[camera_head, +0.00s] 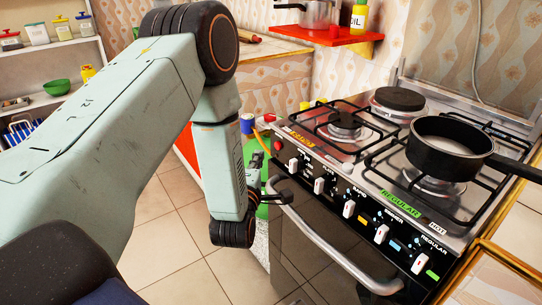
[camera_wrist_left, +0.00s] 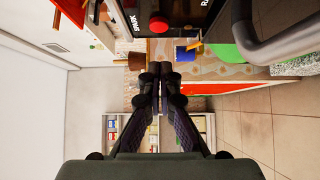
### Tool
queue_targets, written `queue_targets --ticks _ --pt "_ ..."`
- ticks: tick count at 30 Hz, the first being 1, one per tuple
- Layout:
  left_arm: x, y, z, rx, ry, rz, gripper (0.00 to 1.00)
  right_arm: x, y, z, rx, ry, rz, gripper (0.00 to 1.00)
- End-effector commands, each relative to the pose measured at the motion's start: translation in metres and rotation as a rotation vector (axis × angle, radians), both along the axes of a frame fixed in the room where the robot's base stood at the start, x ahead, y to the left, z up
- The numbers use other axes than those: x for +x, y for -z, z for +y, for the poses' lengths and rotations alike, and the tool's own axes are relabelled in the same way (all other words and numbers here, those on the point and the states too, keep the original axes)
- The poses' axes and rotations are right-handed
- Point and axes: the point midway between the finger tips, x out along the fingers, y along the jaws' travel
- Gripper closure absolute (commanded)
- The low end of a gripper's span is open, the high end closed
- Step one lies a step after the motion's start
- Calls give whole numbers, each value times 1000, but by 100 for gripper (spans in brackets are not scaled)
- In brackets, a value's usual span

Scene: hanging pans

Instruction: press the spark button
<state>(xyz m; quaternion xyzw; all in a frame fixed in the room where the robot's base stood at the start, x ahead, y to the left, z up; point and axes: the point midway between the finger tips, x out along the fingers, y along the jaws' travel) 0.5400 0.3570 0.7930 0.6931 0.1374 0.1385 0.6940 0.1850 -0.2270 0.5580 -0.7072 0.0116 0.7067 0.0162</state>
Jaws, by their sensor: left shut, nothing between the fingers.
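The stove's spark button is a round red knob (camera_head: 279,145) at the left end of the black front panel in the head view. In the left wrist view, a red button (camera_wrist_left: 158,25) sits near the top edge beside white SPARK lettering. My left gripper (camera_head: 258,160) is in front of the stove's left end, low beside the panel. In the wrist view its fingers (camera_wrist_left: 162,72) are shut together and empty, with the button beyond and above the tips in the picture. A visible gap separates them in that view. My right gripper does not show.
The oven handle (camera_head: 335,250) juts out below several white knobs. A black pan (camera_head: 448,148) stands on a right burner, its handle pointing right. A green container (camera_head: 256,160) stands behind my left gripper. Tiled floor (camera_head: 165,235) is clear at the left.

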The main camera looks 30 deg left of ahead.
Motion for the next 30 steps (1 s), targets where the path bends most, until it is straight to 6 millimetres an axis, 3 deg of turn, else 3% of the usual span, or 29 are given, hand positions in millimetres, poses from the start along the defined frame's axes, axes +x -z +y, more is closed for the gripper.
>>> queue_targets --ticks 3,9,22,30 --pt "18 1 -7 3 5 -2 100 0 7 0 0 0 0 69" --pt "36 1 -13 2 1 0 100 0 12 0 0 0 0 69" --pt "39 0 -15 1 0 1 100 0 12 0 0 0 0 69" --pt "56 -1 -22 1 3 -3 100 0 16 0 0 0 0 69"
